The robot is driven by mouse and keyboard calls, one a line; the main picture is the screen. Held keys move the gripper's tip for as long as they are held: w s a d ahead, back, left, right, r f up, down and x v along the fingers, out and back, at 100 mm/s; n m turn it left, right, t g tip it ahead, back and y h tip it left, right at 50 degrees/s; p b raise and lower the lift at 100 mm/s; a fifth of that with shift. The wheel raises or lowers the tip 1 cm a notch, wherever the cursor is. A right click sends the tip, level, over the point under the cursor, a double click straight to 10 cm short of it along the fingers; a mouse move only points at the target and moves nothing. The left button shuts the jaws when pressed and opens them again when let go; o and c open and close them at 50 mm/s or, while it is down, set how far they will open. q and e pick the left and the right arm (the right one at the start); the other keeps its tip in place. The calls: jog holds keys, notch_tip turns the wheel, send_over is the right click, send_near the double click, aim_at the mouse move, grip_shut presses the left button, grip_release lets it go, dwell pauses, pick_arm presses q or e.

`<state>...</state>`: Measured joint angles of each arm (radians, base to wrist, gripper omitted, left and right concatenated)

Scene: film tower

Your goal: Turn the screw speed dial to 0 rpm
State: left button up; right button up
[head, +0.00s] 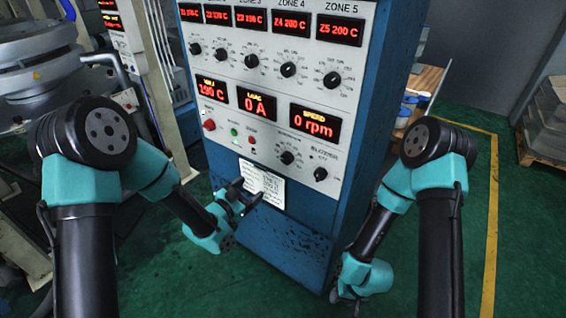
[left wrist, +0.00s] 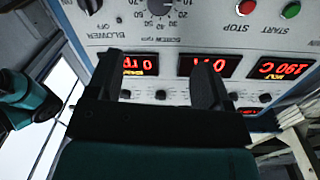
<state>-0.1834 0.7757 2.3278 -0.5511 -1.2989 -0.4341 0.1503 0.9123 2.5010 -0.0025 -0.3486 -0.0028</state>
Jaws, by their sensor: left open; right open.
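The screw speed dial (head: 287,157) is a small black knob in the lower row of the control panel. In the left wrist view, upside down, the dial (left wrist: 160,6) shows at the top edge above its "SCREW rpm" label, partly cut off. The speed display (head: 313,123) reads 0 rpm. My left gripper (head: 246,194) is open and empty in front of the cabinet, below and left of the dial, apart from it. In the left wrist view its fingers (left wrist: 158,82) are spread. My right gripper (head: 346,296) is low at the cabinet's right side, open.
The blower dial (head: 320,174) is right of the screw speed dial. Red and green buttons (head: 234,132) are to its left. A row of zone dials (head: 288,69) and lit displays is above. A white label (head: 262,184) is behind my left gripper. Green floor (head: 479,200) is free at right.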

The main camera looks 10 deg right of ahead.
aim_at(285, 160)
dwell(0.3)
pick_arm(q)
jog(key=x, duration=1.7)
jog(key=shift+w+d+f, duration=0.1)
jog(key=shift+w+d, duration=0.05)
jog(key=shift+w, duration=0.1)
jog(key=c, duration=0.9)
jog(key=shift+n, duration=0.3)
jog(key=shift+s+n, duration=0.1)
jog(key=shift+n, duration=2.6)
